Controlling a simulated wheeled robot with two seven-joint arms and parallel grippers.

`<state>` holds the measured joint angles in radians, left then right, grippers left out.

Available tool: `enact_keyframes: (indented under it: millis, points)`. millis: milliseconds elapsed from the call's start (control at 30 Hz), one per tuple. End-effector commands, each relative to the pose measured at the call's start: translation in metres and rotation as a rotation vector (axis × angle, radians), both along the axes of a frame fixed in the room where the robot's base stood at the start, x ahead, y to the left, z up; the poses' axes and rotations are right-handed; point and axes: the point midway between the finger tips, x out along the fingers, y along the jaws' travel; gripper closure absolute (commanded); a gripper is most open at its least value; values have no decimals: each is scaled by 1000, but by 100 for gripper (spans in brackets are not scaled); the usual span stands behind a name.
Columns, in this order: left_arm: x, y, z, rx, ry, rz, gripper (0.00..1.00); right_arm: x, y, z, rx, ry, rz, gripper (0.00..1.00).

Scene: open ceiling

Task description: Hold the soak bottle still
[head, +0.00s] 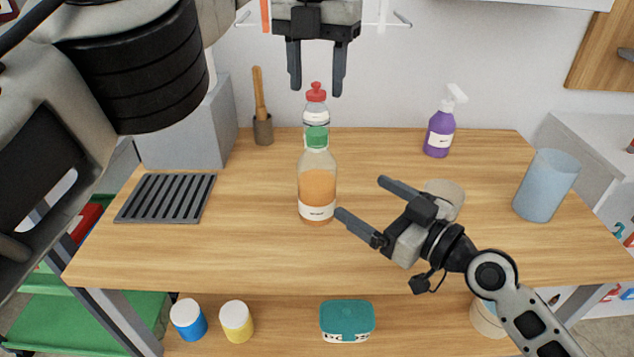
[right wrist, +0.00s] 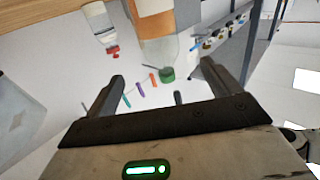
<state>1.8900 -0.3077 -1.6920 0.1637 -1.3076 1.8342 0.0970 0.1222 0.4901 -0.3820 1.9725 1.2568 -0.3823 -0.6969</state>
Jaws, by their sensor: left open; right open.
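A clear bottle of orange liquid (head: 317,188) with a white label and green cap stands upright on the wooden table; the label is too small to read. It shows inverted in the right wrist view (right wrist: 165,22), beyond my fingertips. My right gripper (head: 359,196) is open just right of this bottle, its fingers pointing towards it, with nothing held. A clear bottle with a red top (head: 316,118) stands behind, partly hidden. My left gripper (head: 316,92) is open, pointing down above and behind the bottles, its fingertips either side of the red top in the head view; contact is unclear.
A dark slatted rack (head: 166,198) lies at the left, with a pestle in a cup (head: 262,130) behind. A purple spray bottle (head: 439,134), a beige cup (head: 446,197) and a blue tumbler (head: 545,186) stand right.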

Motion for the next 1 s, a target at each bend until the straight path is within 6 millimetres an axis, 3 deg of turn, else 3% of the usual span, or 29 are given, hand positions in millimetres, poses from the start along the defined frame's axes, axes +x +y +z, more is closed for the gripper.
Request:
enact_keyframes:
  millis: [600,1000]
  points:
    - [0,-1,-1,-4,2,-3,51,83,84,1,2,1,2,11]
    - [0,-1,-1,-5,2,-3,51,100,100,0,0,0,0,11]
